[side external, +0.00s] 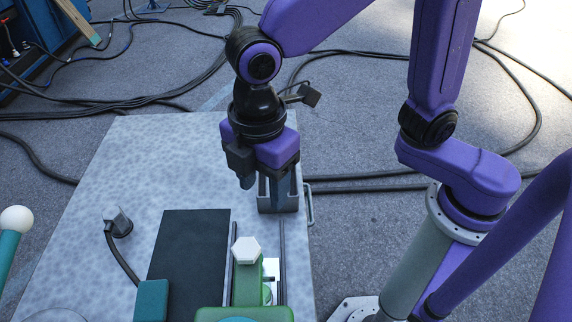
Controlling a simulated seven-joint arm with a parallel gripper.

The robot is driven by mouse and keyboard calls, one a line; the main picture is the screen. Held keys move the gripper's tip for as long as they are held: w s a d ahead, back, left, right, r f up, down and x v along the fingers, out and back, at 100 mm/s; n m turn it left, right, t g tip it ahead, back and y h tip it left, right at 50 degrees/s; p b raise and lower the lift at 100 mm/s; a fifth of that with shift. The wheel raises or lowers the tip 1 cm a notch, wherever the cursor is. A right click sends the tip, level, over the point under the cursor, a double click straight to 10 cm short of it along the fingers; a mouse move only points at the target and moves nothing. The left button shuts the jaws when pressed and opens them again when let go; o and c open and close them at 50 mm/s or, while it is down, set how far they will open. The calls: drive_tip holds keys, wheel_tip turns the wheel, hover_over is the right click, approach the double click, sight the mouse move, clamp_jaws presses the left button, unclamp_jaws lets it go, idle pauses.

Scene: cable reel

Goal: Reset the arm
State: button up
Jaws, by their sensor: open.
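My purple and black arm reaches in from the upper right. My gripper (264,181) points down above the table, near its right edge. Its jaws are open, and I see nothing held between them. One dark finger shows clearly on the left; the other is hard to tell from the grey box-like holder (278,209) behind and below it. I cannot tell how high the fingertips are above the holder.
A green device with a white hexagonal knob (246,250) stands between dark rails at the front. A black mat (188,255) lies left of it. A small grey block with a cable (118,222) sits on the speckled table (150,150). A white ball (17,219) tops a teal post.

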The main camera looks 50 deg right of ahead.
drive_tip(key=s+d+f+m, duration=0.1)
drive_tip(key=s+d+m, duration=0.2)
drive_tip(key=d, duration=0.8)
drive_tip(key=s+d+m, duration=0.3)
drive_tip(key=s+d, duration=0.3)
drive_tip(key=d, duration=0.6)
drive_tip(key=shift+f, duration=0.35)
drive_tip(key=o, duration=0.9)
drive_tip(key=shift+s+d+f, duration=0.1)
drive_tip(key=shift+s+d, duration=0.15)
drive_tip(key=shift+d, duration=0.05)
drive_tip(key=shift+c, duration=0.2)
drive_tip(key=w+a+r+m, duration=0.1)
drive_tip(key=w+a+m, duration=0.1)
drive_tip(key=a+m, duration=0.5)
drive_tip(key=w+a+r+m, duration=0.2)
drive_tip(key=a+m, duration=0.5)
drive_tip(key=a, duration=0.6)
drive_tip(key=w+a+r+m, duration=0.2)
drive_tip(key=a+m, duration=0.5)
drive_tip(key=a, duration=0.3)
drive_tip(key=shift+w+r+m, duration=0.1)
drive_tip(key=shift+r+m, duration=0.05)
drive_tip(key=shift+m, duration=0.25)
drive_tip(key=shift+a+f, duration=0.15)
drive_tip(key=shift+f, duration=0.2)
wheel_tip(320, 180, down, 9)
drive_tip(key=shift+f, duration=0.15)
